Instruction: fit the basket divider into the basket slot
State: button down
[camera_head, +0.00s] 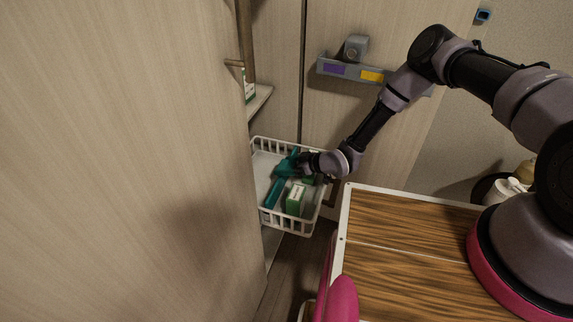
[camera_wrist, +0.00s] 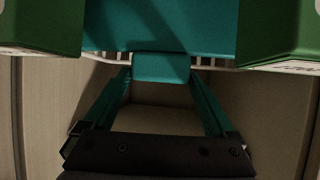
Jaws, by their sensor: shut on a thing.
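The teal basket divider (camera_wrist: 160,25) fills the top middle of the wrist view. Its small tab (camera_wrist: 160,67) sits between the tips of my gripper (camera_wrist: 160,80), whose teal fingers are closed on it. In the head view the teal divider (camera_head: 273,194) shows inside the white wire basket (camera_head: 283,227), partly covered by my gripper (camera_head: 292,166), which reaches in over the right side. The basket slot is not clearly visible, so I cannot tell whether the divider's edge is in it.
A green and white box (camera_head: 296,199) stands in the basket close to the divider. Green boxes flank the divider on the left (camera_wrist: 40,25) and right (camera_wrist: 275,30) in the wrist view. A wooden cabinet panel (camera_head: 120,150) is to the left, and a wood-topped table (camera_head: 410,270) is front right.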

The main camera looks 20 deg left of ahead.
jog(key=shift+f, duration=1)
grip_release()
jog(key=shift+c, duration=1)
jog(key=shift+d+r, duration=0.1)
jog(key=shift+d, duration=0.05)
jog(key=shift+s+d+r, duration=0.1)
jog(key=shift+d, duration=0.05)
jog(key=shift+a+f, duration=0.2)
jog(key=shift+a, duration=0.1)
